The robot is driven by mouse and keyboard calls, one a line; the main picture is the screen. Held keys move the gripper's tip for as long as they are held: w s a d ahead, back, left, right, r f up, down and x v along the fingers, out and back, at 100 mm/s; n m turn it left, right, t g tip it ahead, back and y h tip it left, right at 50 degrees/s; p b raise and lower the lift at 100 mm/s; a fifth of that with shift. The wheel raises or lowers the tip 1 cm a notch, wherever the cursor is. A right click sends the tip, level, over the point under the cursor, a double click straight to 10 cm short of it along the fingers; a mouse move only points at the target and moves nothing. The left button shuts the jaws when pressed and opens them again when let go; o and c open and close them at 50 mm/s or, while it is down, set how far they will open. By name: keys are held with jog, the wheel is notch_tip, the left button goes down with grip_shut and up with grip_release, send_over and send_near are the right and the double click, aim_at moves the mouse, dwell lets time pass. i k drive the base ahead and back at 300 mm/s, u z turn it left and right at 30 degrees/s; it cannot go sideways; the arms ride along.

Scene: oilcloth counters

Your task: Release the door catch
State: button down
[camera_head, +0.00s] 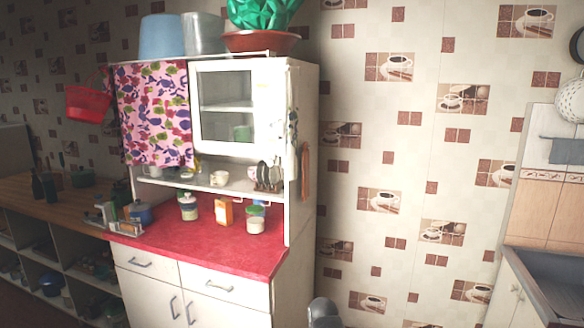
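The white cupboard has a glazed upper door (224,107), which looks shut. Two lower doors with grey bar handles are at its base, the left lower door (146,300) and the right lower door (214,312); both look shut and are cut off by the bottom edge. I cannot make out a catch on any door. My gripper is not in view. A grey rounded shape at the bottom edge looks like part of my arm.
A red counter (170,257) holds jars and an orange box (224,213). A patterned pink cloth (155,115) hangs over the cupboard's upper left. A sink unit (555,283) stands at right. Bare wall lies between cupboard and sink.

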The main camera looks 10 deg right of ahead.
aim_at(270, 162)
jog(key=u, duration=0.2)
jog(key=i, duration=0.5)
jog(key=z, duration=0.15)
jog(key=k, duration=0.5)
jog(key=z, duration=0.65)
jog(key=i, duration=0.9)
jog(key=u, duration=0.15)
jog(key=k, duration=0.1)
jog(key=u, duration=2.45)
